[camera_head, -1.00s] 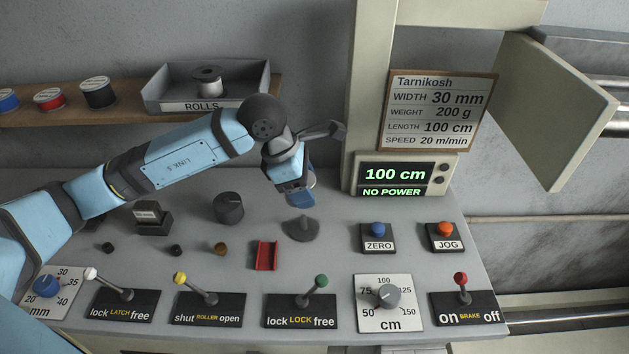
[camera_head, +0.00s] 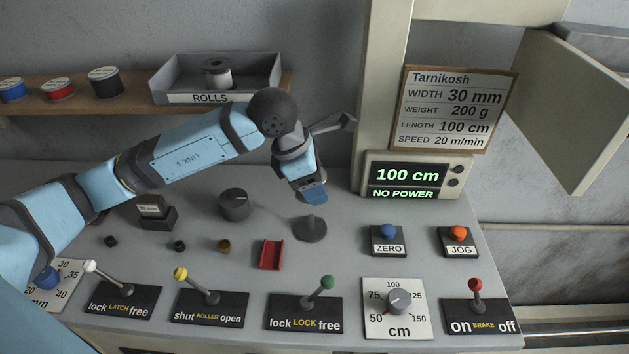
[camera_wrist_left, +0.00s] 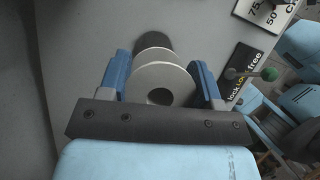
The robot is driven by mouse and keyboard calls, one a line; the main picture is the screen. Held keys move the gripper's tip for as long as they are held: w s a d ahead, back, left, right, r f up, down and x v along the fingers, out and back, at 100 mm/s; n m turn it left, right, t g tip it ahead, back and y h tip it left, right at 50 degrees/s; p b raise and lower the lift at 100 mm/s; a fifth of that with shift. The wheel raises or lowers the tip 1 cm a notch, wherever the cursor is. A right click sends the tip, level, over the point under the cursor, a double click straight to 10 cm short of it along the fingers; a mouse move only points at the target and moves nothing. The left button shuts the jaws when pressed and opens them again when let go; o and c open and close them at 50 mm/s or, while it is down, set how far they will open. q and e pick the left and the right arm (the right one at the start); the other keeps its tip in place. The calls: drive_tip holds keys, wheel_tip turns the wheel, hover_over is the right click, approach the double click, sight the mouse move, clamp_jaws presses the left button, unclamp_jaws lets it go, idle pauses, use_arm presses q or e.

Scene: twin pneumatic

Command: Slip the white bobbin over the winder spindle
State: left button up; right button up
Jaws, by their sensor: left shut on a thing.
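The white bobbin (camera_wrist_left: 162,83) sits between the two blue fingers of my left gripper (camera_wrist_left: 161,72) in the wrist view, its round flange and dark centre hole facing the camera. My left gripper (camera_head: 313,193) is shut on it. In the head view the gripper hides the bobbin. The winder spindle (camera_head: 310,229), a grey disc base with a short post, stands on the bench just below the fingers in the picture. A dark round shape lies behind the bobbin in the wrist view; I cannot tell whether the post is in the hole. My right gripper is not in view.
A red holder (camera_head: 271,254) and a dark knob (camera_head: 234,204) stand left of the spindle. Several levers line the front, including the green LOCK lever (camera_head: 327,284). The ZERO button (camera_head: 388,235) is to the right. A ROLLS tray (camera_head: 222,98) is on the shelf behind.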

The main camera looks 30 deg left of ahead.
use_arm(q)
wheel_tip(320, 180, down, 4)
drive_tip(key=b, duration=0.2)
drive_tip(key=shift+r+b, duration=0.1)
drive_tip(key=shift+b, duration=0.3)
drive_tip(key=shift+f+b, duration=0.3)
drive_tip(key=shift+f, duration=0.1)
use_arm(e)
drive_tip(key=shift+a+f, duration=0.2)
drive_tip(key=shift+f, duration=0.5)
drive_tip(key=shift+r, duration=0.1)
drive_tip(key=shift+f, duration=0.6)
use_arm(q)
drive_tip(key=shift+b, duration=0.7)
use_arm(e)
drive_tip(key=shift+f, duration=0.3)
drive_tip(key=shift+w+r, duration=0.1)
use_arm(q)
drive_tip(key=shift+f+b, duration=0.45)
drive_tip(key=shift+f, duration=0.05)
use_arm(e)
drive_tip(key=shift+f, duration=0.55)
